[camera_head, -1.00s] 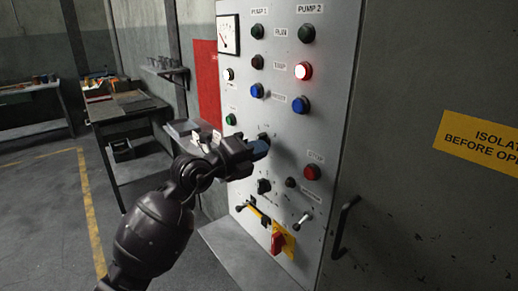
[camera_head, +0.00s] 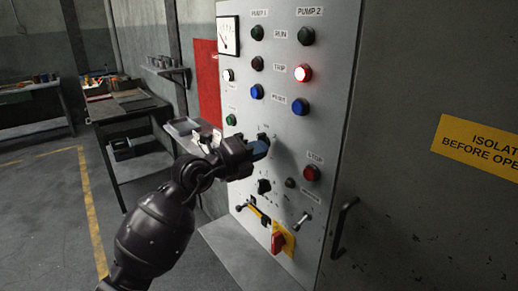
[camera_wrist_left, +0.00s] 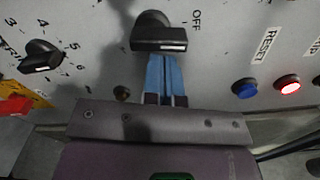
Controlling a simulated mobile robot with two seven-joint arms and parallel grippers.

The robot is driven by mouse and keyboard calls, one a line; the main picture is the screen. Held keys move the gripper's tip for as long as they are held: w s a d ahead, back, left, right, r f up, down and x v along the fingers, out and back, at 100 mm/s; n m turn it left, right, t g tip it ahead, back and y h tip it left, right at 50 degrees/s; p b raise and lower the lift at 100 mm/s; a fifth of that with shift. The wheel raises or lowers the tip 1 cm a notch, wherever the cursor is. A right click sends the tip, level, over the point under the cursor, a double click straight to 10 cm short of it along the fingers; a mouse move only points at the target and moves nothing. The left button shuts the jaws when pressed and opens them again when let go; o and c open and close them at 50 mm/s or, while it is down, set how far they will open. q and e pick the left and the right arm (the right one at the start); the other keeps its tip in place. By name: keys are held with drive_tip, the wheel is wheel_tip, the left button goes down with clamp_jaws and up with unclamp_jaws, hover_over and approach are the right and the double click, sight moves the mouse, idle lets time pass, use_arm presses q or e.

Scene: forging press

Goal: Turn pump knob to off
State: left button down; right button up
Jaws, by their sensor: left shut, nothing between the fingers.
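The black pump knob (camera_wrist_left: 158,36) sits on the grey panel in the wrist view, with the word OFF printed to its right. Its grip bar with a white mark lies roughly across the picture. My left gripper (camera_wrist_left: 167,58) has its blue fingers shut together, with nothing between them. The fingertips are right at the near side of the grip bar; I cannot tell whether they touch. In the head view my left gripper (camera_head: 264,145) is at the middle of the control panel (camera_head: 285,135), and it covers most of the knob. My right gripper is not in view.
A numbered rotary knob (camera_wrist_left: 42,57) is left of the pump knob in the wrist view. A blue button (camera_wrist_left: 245,88) and lit red lamp (camera_wrist_left: 288,86) are to the right. Below the gripper are levers and a red switch (camera_head: 278,243). A door handle (camera_head: 343,228) sticks out.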

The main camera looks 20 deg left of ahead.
use_arm(q)
drive_tip(key=shift+w+a+r+p, duration=0.1)
drive_tip(key=shift+a+r+p, duration=0.15)
drive_tip(key=shift+p, duration=0.25)
idle(1.1)
idle(0.3)
drive_tip(key=shift+d+p, duration=0.1)
drive_tip(key=shift+p, duration=0.35)
drive_tip(key=shift+s+f, duration=0.1)
drive_tip(key=shift+s, duration=0.2)
drive_tip(key=shift+p, duration=0.3)
drive_tip(key=shift+s, duration=0.2)
drive_tip(key=p+v, duration=0.1)
drive_tip(key=v, duration=0.6)
drive_tip(key=shift+s+a+p, duration=0.2)
drive_tip(key=shift+s+p, duration=0.15)
